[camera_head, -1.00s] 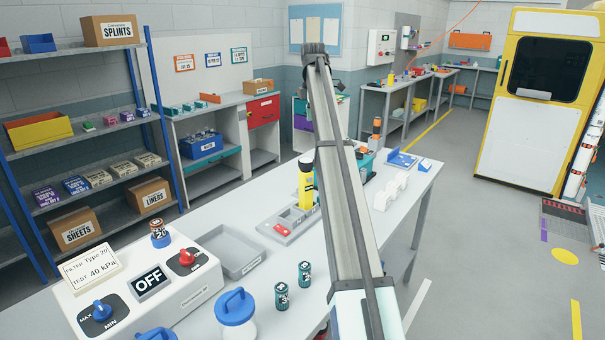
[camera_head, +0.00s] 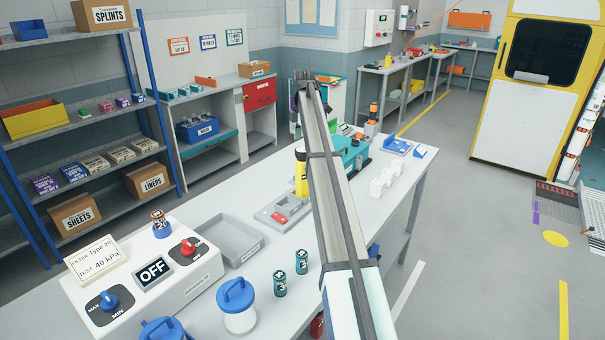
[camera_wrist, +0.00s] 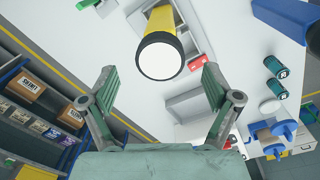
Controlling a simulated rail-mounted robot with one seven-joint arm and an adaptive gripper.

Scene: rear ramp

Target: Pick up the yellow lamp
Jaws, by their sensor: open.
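The yellow lamp (camera_head: 302,177) stands upright in a grey tray (camera_head: 276,222) on the white bench in the head view, its right side partly behind my arm. The wrist view shows the lamp (camera_wrist: 162,43) from its round white lens end, with its yellow and black body behind. My gripper (camera_wrist: 160,76) is open and empty, its two green-padded fingers spread to either side below the lens. The lamp is ahead of the fingertips and apart from them.
Two small dark batteries (camera_head: 280,284), a blue-lidded jar (camera_head: 237,307) and an empty grey tray (camera_head: 232,240) are on the near bench. A control box (camera_head: 152,275) stands at left. A teal case (camera_head: 351,152) and white holders (camera_head: 382,182) are right of the lamp.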

